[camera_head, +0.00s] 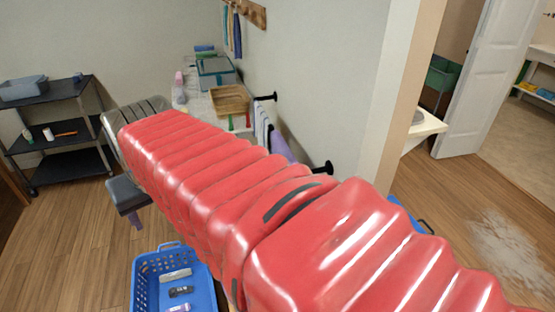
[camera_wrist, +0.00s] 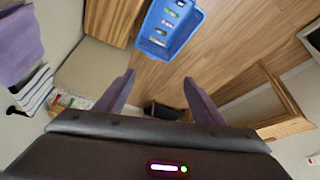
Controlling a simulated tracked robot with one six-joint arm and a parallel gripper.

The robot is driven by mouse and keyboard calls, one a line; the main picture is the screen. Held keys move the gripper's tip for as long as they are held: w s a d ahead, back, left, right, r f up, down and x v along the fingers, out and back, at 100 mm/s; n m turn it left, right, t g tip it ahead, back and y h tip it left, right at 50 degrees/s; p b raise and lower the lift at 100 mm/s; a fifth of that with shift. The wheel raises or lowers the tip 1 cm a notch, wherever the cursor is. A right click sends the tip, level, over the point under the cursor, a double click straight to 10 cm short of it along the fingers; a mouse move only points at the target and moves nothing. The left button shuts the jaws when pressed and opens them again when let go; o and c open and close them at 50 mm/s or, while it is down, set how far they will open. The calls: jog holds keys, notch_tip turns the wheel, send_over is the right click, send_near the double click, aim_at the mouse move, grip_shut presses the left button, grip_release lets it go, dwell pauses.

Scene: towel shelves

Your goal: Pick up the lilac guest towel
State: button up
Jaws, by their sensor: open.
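A lilac towel (camera_head: 280,146) hangs on a wall rail with black brackets, beside a striped white towel (camera_head: 262,124); my red arm hides its lower part. In the wrist view, lilac cloth (camera_wrist: 18,48) hangs at the upper left, next to the striped towel (camera_wrist: 36,90). My gripper (camera_wrist: 159,77) is open, with nothing between its fingers, and points down toward the floor. The lilac cloth is well to the left of the fingers and apart from them.
A blue basket (camera_head: 146,285) with several small items stands on the floor; it also shows in the wrist view (camera_wrist: 176,48). A black shelf cart (camera_head: 65,128) stands at the left. A wooden tray (camera_head: 230,100) sits near the wall. Floor between cart and basket is clear.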

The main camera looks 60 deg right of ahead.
jog(key=d+r+m, duration=0.1)
jog(key=d+m, duration=0.2)
jog(key=d, duration=0.7)
jog(key=m+g+h, duration=0.2)
jog(key=m+g, duration=0.1)
jog(key=m, duration=0.4)
send_near(284, 150)
jog(key=f, duration=0.1)
jog(key=shift+w+d, duration=0.15)
jog(key=shift+d, duration=0.05)
jog(key=shift+f, duration=0.1)
jog(key=shift+x, duration=4.9)
jog(key=shift+d+f, duration=0.15)
jog(key=shift+f, duration=0.35)
jog(key=shift+d+f, duration=0.1)
jog(key=shift+f, duration=0.25)
jog(key=shift+d+f, duration=0.1)
jog(key=shift+f, duration=0.2)
